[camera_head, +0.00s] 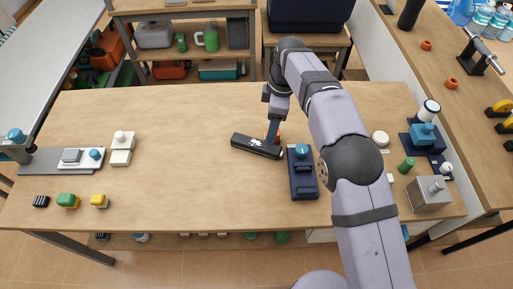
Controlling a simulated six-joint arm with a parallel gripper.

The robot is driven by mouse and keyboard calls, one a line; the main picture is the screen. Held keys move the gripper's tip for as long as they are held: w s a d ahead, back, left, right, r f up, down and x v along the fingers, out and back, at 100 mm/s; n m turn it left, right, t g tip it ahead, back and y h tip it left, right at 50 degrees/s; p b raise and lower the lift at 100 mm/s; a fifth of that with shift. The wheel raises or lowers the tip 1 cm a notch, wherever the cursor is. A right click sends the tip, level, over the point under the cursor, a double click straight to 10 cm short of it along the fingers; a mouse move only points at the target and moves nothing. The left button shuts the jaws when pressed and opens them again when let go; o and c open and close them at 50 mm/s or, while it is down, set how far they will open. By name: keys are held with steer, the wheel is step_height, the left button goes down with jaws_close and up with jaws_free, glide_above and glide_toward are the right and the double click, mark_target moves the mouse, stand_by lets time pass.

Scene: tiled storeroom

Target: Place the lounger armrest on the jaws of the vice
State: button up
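A black bar with a white mark on top, which looks like the lounger armrest (256,146), lies at a slant on the wooden table near the middle. My gripper (273,134) points down at the far edge of its right half, touching it or just behind it. The fingertips are small and partly hidden, so I cannot tell whether they are open or shut. A small orange piece shows beside them. No vice is clearly recognisable; a dark blue fixture with a lighter blue block (424,134) at the table's right may be it.
A dark blue box with a blue knob (302,172) stands just right of the bar. White blocks (121,148), a grey plate and small coloured blocks are at left. A metal box (429,194) and green cylinder (407,165) are at right. The table's left-centre is clear.

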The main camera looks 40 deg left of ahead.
mark_target(256, 143)
steer(key=shift+n, duration=0.8)
steer(key=s+a, duration=0.1)
steer(key=s+a+f, duration=0.1)
steer(key=shift+s+a+f, duration=0.1)
steer(key=shift+s+a, duration=0.25)
steer(key=shift+a, duration=0.05)
steer(key=shift+a+f+p, duration=0.25)
steer(key=shift+f+p, duration=0.3)
steer(key=shift+f, duration=1.25)
steer(key=shift+a+f+p, duration=0.2)
steer(key=shift+f+p, duration=0.35)
steer(key=shift+f, duration=1.25)
jaws_close()
steer(key=shift+r, duration=0.1)
step_height(256, 143, up, 10)
steer(key=shift+b, duration=0.4)
steer(key=shift+w, duration=0.1)
